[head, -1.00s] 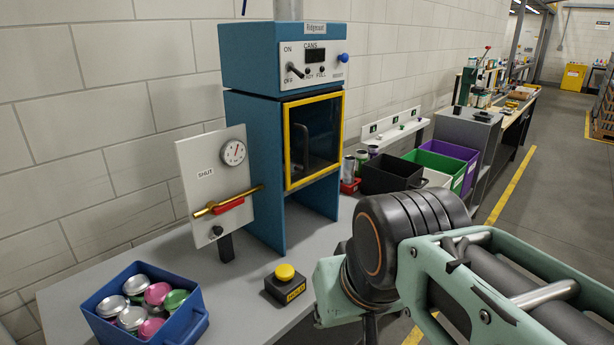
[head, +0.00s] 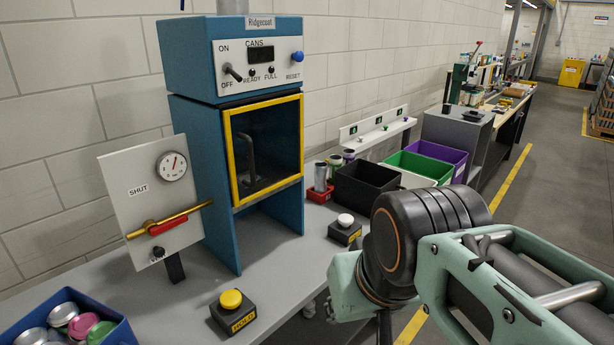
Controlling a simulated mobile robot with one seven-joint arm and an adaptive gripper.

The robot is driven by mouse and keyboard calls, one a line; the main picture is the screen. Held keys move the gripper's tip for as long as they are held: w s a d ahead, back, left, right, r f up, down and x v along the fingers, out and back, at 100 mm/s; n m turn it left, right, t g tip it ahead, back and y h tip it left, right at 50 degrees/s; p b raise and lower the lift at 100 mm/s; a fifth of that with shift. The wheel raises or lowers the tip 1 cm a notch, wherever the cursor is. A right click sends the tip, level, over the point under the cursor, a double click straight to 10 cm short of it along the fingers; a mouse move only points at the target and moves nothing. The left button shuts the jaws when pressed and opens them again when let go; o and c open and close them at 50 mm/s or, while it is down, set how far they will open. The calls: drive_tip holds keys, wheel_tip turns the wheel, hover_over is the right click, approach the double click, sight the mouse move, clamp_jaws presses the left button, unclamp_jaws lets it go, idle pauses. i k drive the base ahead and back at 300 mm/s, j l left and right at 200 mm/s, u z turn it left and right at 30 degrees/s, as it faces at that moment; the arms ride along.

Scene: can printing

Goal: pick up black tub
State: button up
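The black tub (head: 364,186) stands on the bench to the right of the blue machine, beside a green tub and a white one. It is open-topped and looks empty as far as I can see into it. My arm fills the lower right of the head view, in front of and to the right of the tub. My gripper is not in view.
A blue machine (head: 189,154) with a yellow-framed door stands on the bench. A button box (head: 345,229) with a white button sits before the black tub. A red tray (head: 320,193) with cans, a green tub (head: 418,167) and a purple tub (head: 455,160) are nearby. A yellow-button box (head: 232,312) sits in front.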

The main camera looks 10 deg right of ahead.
sight(358, 183)
drive_tip(key=i+l, duration=0.15)
drive_tip(key=l, duration=0.25)
drive_tip(key=i+l+z, duration=0.1)
drive_tip(key=l, duration=0.3)
drive_tip(key=i+l, duration=0.2)
drive_tip(key=l, duration=0.15)
drive_tip(key=i+l+z, duration=0.1)
drive_tip(key=l, duration=0.3)
drive_tip(key=i+l, duration=0.25)
drive_tip(key=i+l+z, duration=0.15)
drive_tip(key=l, duration=0.3)
